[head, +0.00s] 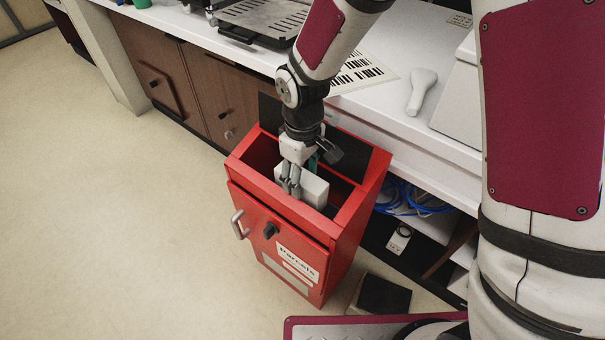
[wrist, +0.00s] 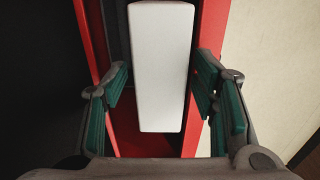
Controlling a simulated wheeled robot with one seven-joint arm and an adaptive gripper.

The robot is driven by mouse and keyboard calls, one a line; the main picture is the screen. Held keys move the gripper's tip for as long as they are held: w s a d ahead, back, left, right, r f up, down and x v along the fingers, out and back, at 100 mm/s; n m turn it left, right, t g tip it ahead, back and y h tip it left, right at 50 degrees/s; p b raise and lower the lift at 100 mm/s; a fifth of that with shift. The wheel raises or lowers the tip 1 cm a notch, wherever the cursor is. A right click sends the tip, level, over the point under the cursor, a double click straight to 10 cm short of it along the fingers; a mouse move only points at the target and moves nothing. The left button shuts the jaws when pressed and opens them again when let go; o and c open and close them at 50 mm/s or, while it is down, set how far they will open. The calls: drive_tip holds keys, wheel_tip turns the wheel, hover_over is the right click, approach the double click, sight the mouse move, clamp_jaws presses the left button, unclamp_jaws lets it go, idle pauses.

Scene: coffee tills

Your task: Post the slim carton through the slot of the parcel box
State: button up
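The slim carton (head: 314,188) is a plain white block in the open top slot of the red parcel box (head: 346,218). Its upper part shows between the red rims, and its lower part is hidden inside. In the wrist view the carton (wrist: 160,70) lies between my fingers, with a visible gap to the green pads on each side. My gripper (head: 292,187) points down into the slot and is open around the carton, not clamped on it. In the wrist view my gripper (wrist: 160,90) has its fingers spread.
The box's dark lid (head: 350,150) stands raised behind the slot. A white counter (head: 400,115) runs behind, with a barcode sheet (head: 362,72) and a white handheld scanner (head: 422,92). Blue cables (head: 415,200) lie on a shelf below. The floor (head: 110,220) to the left is clear.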

drive_tip(key=shift+r, duration=0.1)
wheel_tip(320, 180, up, 12)
idle(0.7)
idle(0.8)
drive_tip(key=s+d+r+m, duration=0.5)
drive_tip(key=s+d+r, duration=0.55)
drive_tip(key=d, duration=0.25)
drive_tip(key=s+d+m, duration=0.3)
drive_tip(key=s, duration=0.5)
drive_tip(key=s+d+m, duration=0.2)
drive_tip(key=s+d, duration=0.1)
drive_tip(key=s, duration=0.6)
wheel_tip(320, 180, up, 23)
drive_tip(key=t+p, duration=0.4)
drive_tip(key=p, duration=1.7)
drive_tip(key=shift+d+r, duration=0.15)
